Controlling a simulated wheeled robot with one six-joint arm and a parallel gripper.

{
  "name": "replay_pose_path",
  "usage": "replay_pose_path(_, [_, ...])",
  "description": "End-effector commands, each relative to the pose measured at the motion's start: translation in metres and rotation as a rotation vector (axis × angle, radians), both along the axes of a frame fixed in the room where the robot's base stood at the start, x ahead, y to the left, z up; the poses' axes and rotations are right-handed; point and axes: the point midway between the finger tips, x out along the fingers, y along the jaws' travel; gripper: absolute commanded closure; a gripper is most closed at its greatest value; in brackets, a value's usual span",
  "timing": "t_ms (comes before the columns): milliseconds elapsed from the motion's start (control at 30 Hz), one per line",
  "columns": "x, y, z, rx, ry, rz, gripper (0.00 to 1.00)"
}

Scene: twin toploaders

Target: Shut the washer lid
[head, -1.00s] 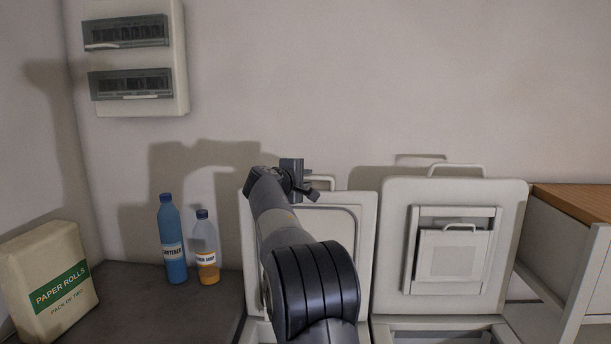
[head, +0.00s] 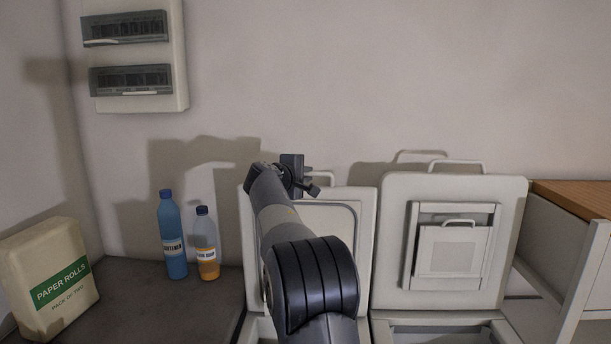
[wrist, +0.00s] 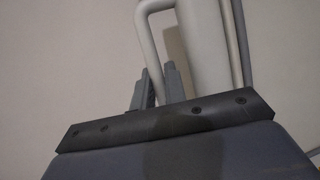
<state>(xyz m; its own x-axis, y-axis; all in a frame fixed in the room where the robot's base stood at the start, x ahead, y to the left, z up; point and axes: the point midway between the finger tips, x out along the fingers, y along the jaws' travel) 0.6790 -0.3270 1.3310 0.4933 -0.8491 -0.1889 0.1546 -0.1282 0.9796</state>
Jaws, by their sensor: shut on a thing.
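Two white toploaders stand side by side with both lids raised. The left lid (head: 350,260) has a plain recessed panel and a loop handle at its top edge. The right lid (head: 395,240) has a framed pocket on its inner face and its own loop handle (head: 457,162). No label shows which machine is the washer. My gripper (head: 303,184) is at the top of the left lid, shut on its handle. In the wrist view the pale handle (wrist: 143,25) runs down to my fingers (wrist: 161,88), beside the lid's edge. My arm hides the left part of the left lid.
On the dark counter at left stand a paper rolls pack (head: 50,280), a blue bottle (head: 171,240) and a clear bottle with orange liquid (head: 206,243). A wood-topped cabinet (head: 580,200) stands at right. The wall is close behind the lids.

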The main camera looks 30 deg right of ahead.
Motion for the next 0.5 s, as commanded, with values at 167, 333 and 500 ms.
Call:
replay_pose_path(167, [-0.002, 0.002, -0.003, -0.003, -0.004, 0.000, 1.00])
replay_pose_path(333, [-0.009, 0.007, -0.005, -0.015, -0.019, 0.000, 1.00])
replay_pose_path(500, [-0.021, 0.016, -0.009, -0.033, -0.044, 0.000, 1.00])
